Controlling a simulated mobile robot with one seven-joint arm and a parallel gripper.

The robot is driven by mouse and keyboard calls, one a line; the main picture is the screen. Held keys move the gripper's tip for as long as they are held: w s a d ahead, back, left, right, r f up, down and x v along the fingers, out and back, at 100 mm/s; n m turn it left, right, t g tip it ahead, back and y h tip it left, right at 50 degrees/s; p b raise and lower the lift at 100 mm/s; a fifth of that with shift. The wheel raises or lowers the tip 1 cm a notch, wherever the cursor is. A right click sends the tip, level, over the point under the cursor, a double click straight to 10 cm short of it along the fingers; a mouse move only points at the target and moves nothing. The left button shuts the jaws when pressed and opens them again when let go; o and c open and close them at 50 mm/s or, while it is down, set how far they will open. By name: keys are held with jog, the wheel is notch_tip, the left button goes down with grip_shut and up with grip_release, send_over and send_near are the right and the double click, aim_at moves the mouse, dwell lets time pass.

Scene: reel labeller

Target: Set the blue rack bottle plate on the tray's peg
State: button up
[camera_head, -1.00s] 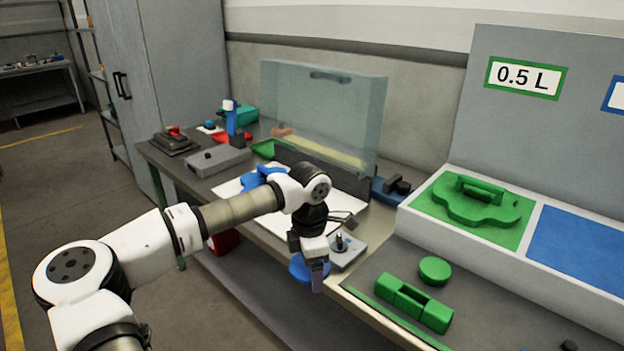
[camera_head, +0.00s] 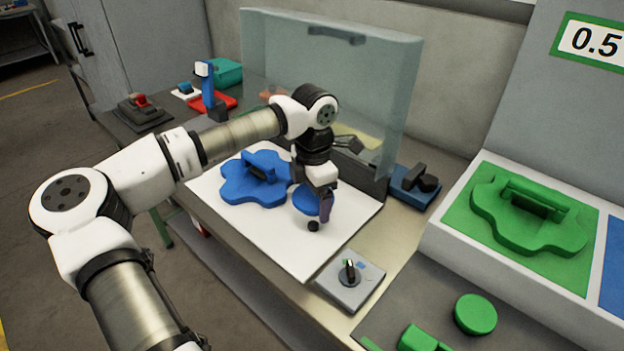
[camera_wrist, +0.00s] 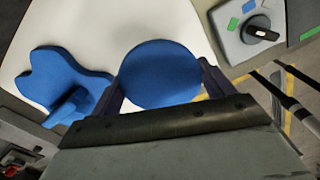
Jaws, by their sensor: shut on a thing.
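My gripper (camera_head: 319,205) is shut on a round blue disc (camera_head: 304,200), which I take to be the bottle plate. In the wrist view the disc (camera_wrist: 160,73) sits between the two dark fingers (camera_wrist: 160,90), its flat face to the camera. The white tray (camera_head: 352,212) lies below. A short black peg (camera_head: 313,226) shows on the tray just below the disc in the head view. The disc looks above and behind the peg, apart from it; the exact height gap is unclear. The peg is not seen in the wrist view.
A blue lobed piece with a handle (camera_head: 252,182) lies on the tray to the left. A clear guard panel (camera_head: 325,85) stands behind. A grey knob box (camera_head: 350,280) is at the tray's front right. Green parts (camera_head: 475,314) lie farther right.

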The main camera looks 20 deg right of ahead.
aim_at(313, 222)
jog(key=shift+w+f, duration=0.1)
jog(key=shift+f+b, duration=0.6)
jog(key=shift+f, duration=0.3)
jog(key=shift+f+b, duration=0.85)
jog(key=shift+f, duration=0.95)
jog(key=shift+b, duration=0.55)
jog(key=shift+f+b, duration=0.6)
jog(key=shift+f, duration=0.05)
jog(key=o, duration=0.7)
jog(key=shift+o, duration=0.2)
jog(key=shift+r+p, duration=2.9)
jog(key=shift+r, duration=2.65)
